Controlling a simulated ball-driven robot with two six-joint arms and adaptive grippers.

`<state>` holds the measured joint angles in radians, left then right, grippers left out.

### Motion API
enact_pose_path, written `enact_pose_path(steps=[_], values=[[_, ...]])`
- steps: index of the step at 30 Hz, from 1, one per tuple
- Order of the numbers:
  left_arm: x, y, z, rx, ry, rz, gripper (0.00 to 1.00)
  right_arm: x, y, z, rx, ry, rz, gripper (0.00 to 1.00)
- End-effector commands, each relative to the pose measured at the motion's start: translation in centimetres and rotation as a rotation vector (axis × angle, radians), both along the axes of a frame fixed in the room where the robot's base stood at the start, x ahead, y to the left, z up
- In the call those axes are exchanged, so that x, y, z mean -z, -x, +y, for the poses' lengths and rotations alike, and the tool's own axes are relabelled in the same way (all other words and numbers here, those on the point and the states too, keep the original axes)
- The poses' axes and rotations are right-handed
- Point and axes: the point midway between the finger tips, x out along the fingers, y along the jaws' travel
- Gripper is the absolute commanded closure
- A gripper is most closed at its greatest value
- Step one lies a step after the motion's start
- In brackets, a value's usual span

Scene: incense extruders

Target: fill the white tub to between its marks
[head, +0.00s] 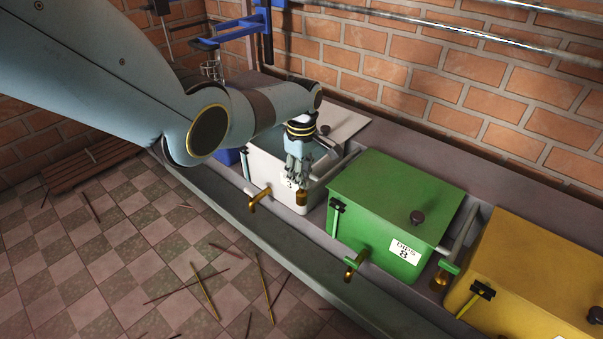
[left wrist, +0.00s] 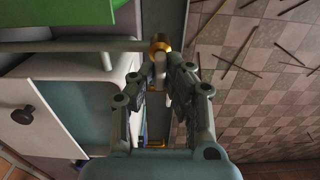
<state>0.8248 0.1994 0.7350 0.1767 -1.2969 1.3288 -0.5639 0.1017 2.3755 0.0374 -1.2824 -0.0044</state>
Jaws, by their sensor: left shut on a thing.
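The white tub (head: 262,168) stands in the row between a blue tub and a green one. Its lid (head: 343,122) is drawn aside, and a teal surface inside (head: 281,152) shows; it also shows in the left wrist view (left wrist: 65,88). A dark bracket (head: 246,166), perhaps a level gauge, is on its front; no marks are readable. A brass tap (head: 258,199) sticks out below. My left gripper (head: 299,183) is at the tub's front right, shut on the white handle (left wrist: 160,66) of a pipe with a brass end (left wrist: 160,42). My right gripper is not in view.
The green tub (head: 385,205), labelled "DIPS 8", and a yellow tub (head: 540,272) stand to the right, lids on. A pipe (head: 464,228) runs between them. Sticks (head: 205,290) lie on the tiled floor. A brick wall (head: 450,70) and metal rails are behind.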

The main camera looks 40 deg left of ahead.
Motion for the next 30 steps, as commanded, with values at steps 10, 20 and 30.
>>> enact_pose_path(steps=[10, 20, 30], values=[[0.0, 0.0, 0.0, 0.007, 0.0, 0.0, 1.0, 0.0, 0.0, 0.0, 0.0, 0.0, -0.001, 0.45], [0.0, 0.0, 0.0, 0.005, 0.0, 0.0, 0.65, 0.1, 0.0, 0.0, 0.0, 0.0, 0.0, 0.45], [-1.6, -0.1, 0.0, 0.005, -0.001, -0.003, 0.65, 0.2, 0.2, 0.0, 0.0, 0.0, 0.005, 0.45]])
